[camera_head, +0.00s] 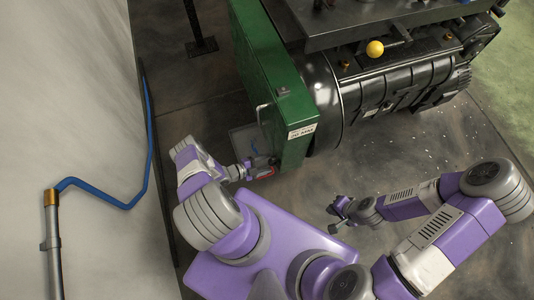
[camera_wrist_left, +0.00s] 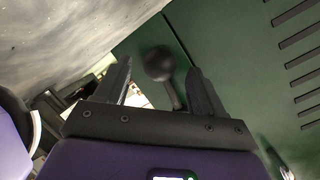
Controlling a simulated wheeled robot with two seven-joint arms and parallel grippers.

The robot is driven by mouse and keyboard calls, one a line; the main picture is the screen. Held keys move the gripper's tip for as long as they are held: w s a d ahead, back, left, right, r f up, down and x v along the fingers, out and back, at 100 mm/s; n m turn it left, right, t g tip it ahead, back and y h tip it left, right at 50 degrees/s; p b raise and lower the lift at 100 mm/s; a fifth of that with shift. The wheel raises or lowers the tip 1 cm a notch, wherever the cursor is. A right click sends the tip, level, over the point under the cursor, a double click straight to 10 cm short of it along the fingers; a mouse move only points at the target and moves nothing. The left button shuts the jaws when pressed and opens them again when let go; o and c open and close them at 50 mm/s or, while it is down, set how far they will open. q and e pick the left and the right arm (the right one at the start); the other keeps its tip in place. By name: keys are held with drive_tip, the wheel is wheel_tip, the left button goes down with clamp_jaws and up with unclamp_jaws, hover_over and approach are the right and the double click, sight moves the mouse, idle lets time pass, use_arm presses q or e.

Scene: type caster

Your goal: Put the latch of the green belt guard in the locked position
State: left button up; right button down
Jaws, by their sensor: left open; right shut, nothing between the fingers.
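The green belt guard (camera_head: 275,75) stands at the left end of the black machine in the head view. Its green face, with a seam and slots, fills much of the left wrist view (camera_wrist_left: 225,40). A dark ball-ended lever (camera_wrist_left: 159,64), which looks like the latch, stands out from that face. My left gripper (camera_wrist_left: 157,88) is open, with one finger on each side of the lever; contact cannot be told. In the head view my left gripper (camera_head: 262,171) is at the guard's near lower end, and the lever cannot be made out. My right gripper (camera_head: 338,212) is shut and empty, away from the guard.
The black machine (camera_head: 385,90) with a yellow knob (camera_head: 375,48) lies right of the guard. A grey tray-like piece (camera_head: 243,138) is beside the guard. A blue pipe (camera_head: 148,140) runs along the pale wall at left. Floor is clear around my right gripper.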

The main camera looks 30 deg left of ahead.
use_arm(q)
drive_tip(key=shift+w+d+f, duration=0.15)
drive_tip(key=shift+w+d, duration=0.2)
drive_tip(key=shift+w, duration=0.1)
clamp_jaws()
